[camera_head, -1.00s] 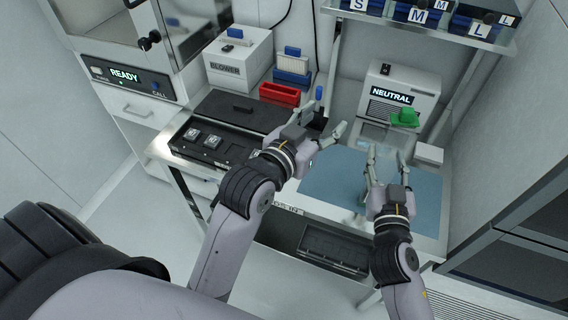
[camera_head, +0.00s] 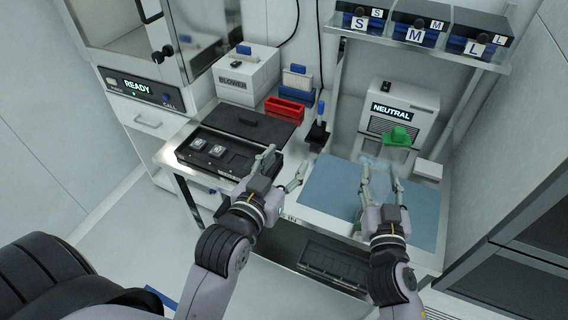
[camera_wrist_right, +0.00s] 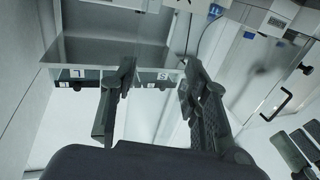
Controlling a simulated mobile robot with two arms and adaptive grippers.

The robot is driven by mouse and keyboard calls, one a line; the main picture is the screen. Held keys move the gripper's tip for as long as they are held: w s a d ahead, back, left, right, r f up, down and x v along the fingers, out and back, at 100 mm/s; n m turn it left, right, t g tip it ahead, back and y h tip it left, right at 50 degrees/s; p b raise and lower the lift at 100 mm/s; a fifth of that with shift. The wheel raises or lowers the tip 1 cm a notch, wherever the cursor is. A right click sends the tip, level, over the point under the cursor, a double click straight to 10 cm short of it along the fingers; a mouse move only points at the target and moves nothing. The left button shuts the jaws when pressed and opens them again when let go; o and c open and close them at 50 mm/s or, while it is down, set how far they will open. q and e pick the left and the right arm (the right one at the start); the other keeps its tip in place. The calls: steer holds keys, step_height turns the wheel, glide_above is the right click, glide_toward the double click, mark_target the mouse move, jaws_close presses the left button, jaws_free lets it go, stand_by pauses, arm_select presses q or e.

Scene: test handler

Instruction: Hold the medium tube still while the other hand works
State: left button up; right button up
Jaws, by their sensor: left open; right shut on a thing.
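My right gripper (camera_head: 380,186) is over the blue mat, its two fingers standing apart around a pale, see-through thing (camera_head: 374,166) that looks like the medium tube; its outline is hard to make out. In the right wrist view the right gripper's fingers (camera_wrist_right: 158,85) stand on either side of a faint clear shape. My left gripper (camera_head: 284,170) is open and empty, between the black tray and the mat's left edge.
A blue mat (camera_head: 325,190) covers the bench's right part. A white NEUTRAL unit (camera_head: 392,100) stands behind it, with a green part (camera_head: 397,135) in front. A black tray (camera_head: 185,155) holds small grey pieces. A black stand (camera_head: 318,133) stands between. Bins marked S, M, L (camera_head: 415,35) sit above.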

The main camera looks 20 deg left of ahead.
steer(key=shift+s+f, duration=0.1)
steer(key=shift+f, duration=0.4)
steer(key=o, duration=1.1)
steer(key=shift+a+r, duration=0.1)
steer(key=shift+r, duration=0.05)
steer(key=shift+o, duration=0.7)
steer(key=shift+r, duration=0.15)
